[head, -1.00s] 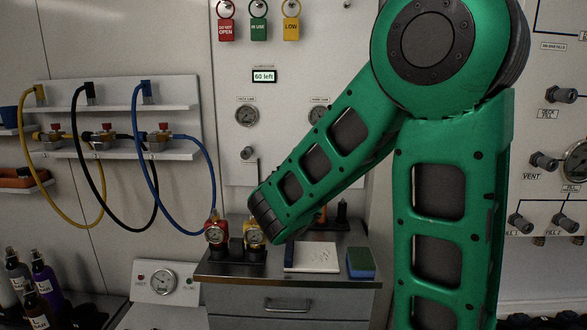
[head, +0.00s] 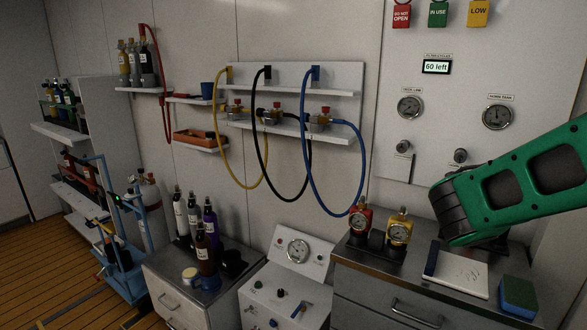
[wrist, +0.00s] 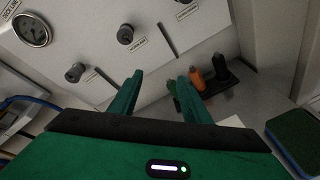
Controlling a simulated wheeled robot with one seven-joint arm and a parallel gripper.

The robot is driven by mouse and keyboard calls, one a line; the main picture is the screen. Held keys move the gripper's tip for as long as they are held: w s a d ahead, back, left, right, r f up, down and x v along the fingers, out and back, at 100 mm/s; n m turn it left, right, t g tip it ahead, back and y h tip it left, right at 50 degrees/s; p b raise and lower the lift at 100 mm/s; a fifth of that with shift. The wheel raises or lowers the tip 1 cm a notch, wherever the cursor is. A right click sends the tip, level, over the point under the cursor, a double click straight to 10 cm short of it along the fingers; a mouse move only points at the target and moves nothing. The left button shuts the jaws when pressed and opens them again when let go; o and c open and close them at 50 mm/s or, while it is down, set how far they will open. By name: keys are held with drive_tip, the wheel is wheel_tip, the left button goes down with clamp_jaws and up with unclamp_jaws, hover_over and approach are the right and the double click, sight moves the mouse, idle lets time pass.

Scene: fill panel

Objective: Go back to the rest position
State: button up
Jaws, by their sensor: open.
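My gripper (wrist: 160,97) shows in the wrist view, its two green fingers apart with nothing between them. The fingers are hidden there.
Hoses hang from the wall shelf (head: 300,75). A white gauge console (head: 290,253) stands left. Wooden floor (head: 40,260) is clear at far left.

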drive_tip(key=s+a+f+m+g+y, duration=0.45)
drive_tip(key=s+a+m, duration=0.25)
drive_tip(key=s+m, duration=0.3)
drive_tip(key=s+a+f+m+g+y, duration=0.4)
drive_tip(key=s+a+f+m, duration=0.3)
drive_tip(key=m, duration=0.4)
drive_tip(key=s+d+m+g, duration=0.2)
drive_tip(key=s+d, duration=0.3)
drive_tip(key=s, duration=0.3)
drive_tip(key=s+d+m+g, duration=0.2)
drive_tip(key=s+d+m, duration=0.2)
drive_tip(key=s, duration=0.5)
drive_tip(key=shift+d+f, duration=0.25)
drive_tip(key=shift+d, duration=0.65)
drive_tip(key=shift+w+f, duration=0.25)
drive_tip(key=shift+w, duration=0.35)
